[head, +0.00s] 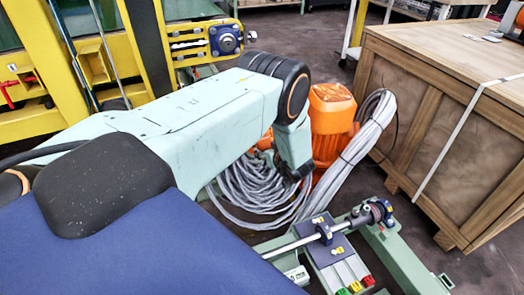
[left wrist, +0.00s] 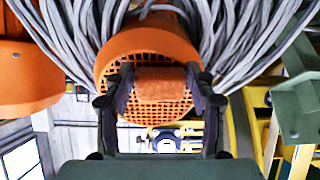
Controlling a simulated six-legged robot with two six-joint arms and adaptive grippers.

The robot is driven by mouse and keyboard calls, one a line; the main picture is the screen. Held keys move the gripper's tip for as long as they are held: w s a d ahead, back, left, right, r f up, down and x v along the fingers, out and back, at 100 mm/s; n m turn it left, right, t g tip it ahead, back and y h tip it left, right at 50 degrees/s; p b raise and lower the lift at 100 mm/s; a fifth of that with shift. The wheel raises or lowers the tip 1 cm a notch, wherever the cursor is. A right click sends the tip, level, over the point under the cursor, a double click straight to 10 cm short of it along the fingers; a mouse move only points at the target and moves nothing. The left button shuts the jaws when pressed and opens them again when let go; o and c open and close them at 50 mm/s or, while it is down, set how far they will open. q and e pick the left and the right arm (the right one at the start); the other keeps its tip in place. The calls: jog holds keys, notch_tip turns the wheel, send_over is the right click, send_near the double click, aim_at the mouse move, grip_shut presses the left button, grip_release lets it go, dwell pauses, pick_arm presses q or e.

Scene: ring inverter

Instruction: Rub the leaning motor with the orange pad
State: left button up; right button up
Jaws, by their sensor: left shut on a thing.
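The orange motor (head: 331,118) leans among grey cables, just beyond my left wrist in the head view. In the left wrist view the motor's round orange cover (left wrist: 120,55) with its grille fills the upper middle. My left gripper (left wrist: 160,90) is shut on the orange pad (left wrist: 160,83), a small block held between its two dark fingers. The pad overlaps the grille in this view; I cannot tell whether it touches. In the head view my left gripper (head: 298,172) points down beside the motor, and the pad is hidden there. My right gripper is not in view.
Coiled grey cables (head: 250,186) lie around the motor, with a thick bundle (head: 363,127) on its right. A wooden crate (head: 445,105) stands at right. A green frame with a shaft (head: 345,226) is in front. Yellow machinery (head: 95,62) stands at left. Another orange body (left wrist: 25,80) shows in the wrist view.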

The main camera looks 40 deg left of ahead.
aim_at(252, 151)
pick_arm(q)
jog(key=shift+w+f, duration=0.1)
jog(key=shift+w, duration=0.15)
jog(key=s+a+p, duration=0.2)
jog(key=s, duration=0.1)
jog(key=shift+s, duration=0.15)
jog(key=shift+s+a+p, duration=0.15)
jog(key=shift+s+p, duration=0.15)
